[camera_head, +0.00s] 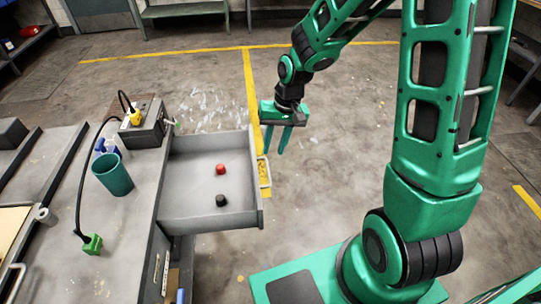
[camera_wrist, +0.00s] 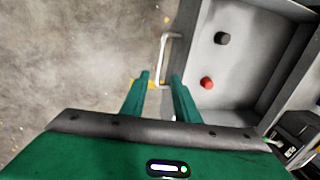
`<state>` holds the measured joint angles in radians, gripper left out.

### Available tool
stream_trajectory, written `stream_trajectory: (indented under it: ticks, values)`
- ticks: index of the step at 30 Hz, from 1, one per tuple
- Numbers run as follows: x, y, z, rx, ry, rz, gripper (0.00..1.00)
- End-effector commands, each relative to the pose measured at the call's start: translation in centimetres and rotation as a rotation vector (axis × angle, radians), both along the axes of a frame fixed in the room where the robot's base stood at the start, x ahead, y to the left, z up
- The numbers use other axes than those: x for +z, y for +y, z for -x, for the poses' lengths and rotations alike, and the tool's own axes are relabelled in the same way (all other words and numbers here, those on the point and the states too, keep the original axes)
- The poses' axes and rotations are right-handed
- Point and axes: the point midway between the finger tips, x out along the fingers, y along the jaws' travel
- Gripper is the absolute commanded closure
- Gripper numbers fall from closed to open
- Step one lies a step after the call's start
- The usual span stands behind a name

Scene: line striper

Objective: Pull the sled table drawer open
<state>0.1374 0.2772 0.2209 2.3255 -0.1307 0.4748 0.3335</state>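The sled table drawer (camera_head: 190,178) stands pulled out from the right side of the sled table (camera_head: 125,225). Its pale bar handle (camera_head: 265,173) is on the drawer front. A red knob-like piece (camera_head: 221,169) and a black one (camera_head: 222,200) lie inside. My gripper (camera_head: 275,150) is open, its green fingers pointing down by the far end of the handle. In the wrist view the drawer (camera_wrist: 240,65) is at the right, and the handle (camera_wrist: 163,50) shows just beyond the open fingertips, with its near end between them. Nothing shows gripped; contact with the handle cannot be told.
On the table are a teal cup (camera_head: 113,175), a grey box (camera_head: 145,126) with a yellow plug (camera_head: 135,117), and a black cable ending in a green plug (camera_head: 92,244). The floor right of the drawer is clear. A green bench (camera_head: 185,10) stands at the back.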

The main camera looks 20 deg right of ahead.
Motion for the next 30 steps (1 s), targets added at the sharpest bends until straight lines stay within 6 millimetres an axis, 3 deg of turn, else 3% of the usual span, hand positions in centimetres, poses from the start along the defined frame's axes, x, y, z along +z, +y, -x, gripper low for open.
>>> stream_trajectory:
  ticks: [7, 23, 26, 30]
  values:
    - [2.3, -0.4, 0.0, -0.001, -0.001, 0.000, 0.72]
    - [2.5, -0.5, 0.1, -0.001, 0.001, 0.002, 0.72]
    - [3.0, -1.5, 0.4, -0.009, -0.002, 0.017, 0.72]
    - [5.2, -5.0, 2.2, -0.040, -0.005, 0.073, 0.72]
